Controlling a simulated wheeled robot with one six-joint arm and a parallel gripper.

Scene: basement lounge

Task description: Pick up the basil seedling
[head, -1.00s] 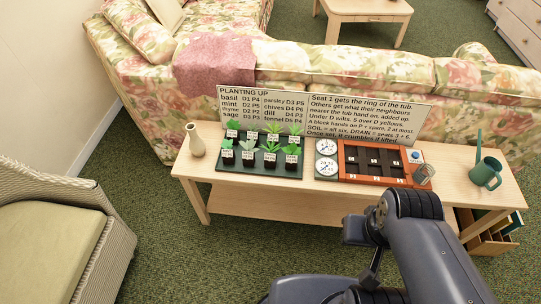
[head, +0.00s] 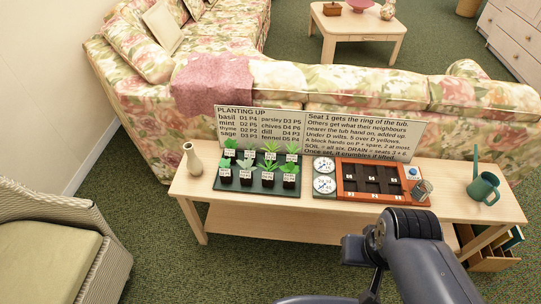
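Several small green seedlings in dark pots with white labels stand in two rows on a dark green tray (head: 258,194), left of centre on the light wood console table (head: 330,208). The labels are too small to read, so I cannot tell which seedling is the basil. One leafy seedling (head: 225,164) is at the front left and another (head: 291,170) at the front right. Parts of my dark arm show at the lower right, in front of the table and apart from the tray. My gripper is not in view.
A vase (head: 192,158) stands left. A text board (head: 360,135) and floral sofa (head: 340,80) stand behind. A wicker chair (head: 110,270) is at left.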

